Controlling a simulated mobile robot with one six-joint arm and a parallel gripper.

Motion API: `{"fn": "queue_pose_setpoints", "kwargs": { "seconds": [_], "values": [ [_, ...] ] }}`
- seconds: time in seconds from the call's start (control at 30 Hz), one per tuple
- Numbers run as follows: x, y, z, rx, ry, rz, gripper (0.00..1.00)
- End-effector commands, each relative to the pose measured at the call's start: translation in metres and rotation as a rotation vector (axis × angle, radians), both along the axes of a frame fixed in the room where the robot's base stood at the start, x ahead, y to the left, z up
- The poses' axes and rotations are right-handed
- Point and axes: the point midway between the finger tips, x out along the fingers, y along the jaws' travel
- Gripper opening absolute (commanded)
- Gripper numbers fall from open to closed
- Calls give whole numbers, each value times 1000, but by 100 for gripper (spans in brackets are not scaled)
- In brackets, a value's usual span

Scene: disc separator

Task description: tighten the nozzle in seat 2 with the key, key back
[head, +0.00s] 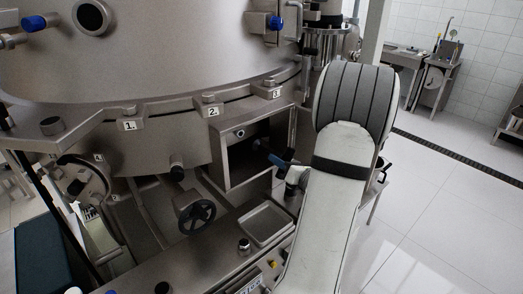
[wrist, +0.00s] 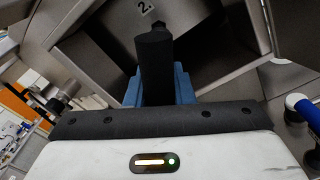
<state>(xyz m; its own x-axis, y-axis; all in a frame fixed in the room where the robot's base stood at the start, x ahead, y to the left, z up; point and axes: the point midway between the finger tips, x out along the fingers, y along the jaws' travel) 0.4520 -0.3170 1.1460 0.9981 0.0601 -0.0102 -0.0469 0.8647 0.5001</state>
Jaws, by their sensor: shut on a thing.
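My gripper (wrist: 155,85) is shut on a black key, whose dark upright body (wrist: 153,60) stands between the blue fingers in the wrist view. The key's narrower tip points up the picture, toward the dark opening below the label 2 (wrist: 146,7). In the head view my gripper (head: 277,160) is at the right side of the open box under the machine's rim. The label 2 (head: 213,111) is on the rim, above and left of my gripper.
The steel box (head: 228,174) has walls close around my gripper. Below are a black handwheel (head: 197,215) and a shallow metal tray (head: 267,224). Labels 1 (head: 129,126) and 3 (head: 276,94) flank label 2. Tiled floor (head: 440,210) is free on the right.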

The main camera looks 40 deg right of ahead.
Motion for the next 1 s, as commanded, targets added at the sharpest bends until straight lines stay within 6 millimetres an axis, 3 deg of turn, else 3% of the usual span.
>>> {"fn": "queue_pose_setpoints", "kwargs": {
  "seconds": [0.53, 1.0],
  "values": [
    [1, 2, 0, -1, -14, 10, 0],
    [35, 5, 1, -1, -14, 12, 0]
  ]
}}
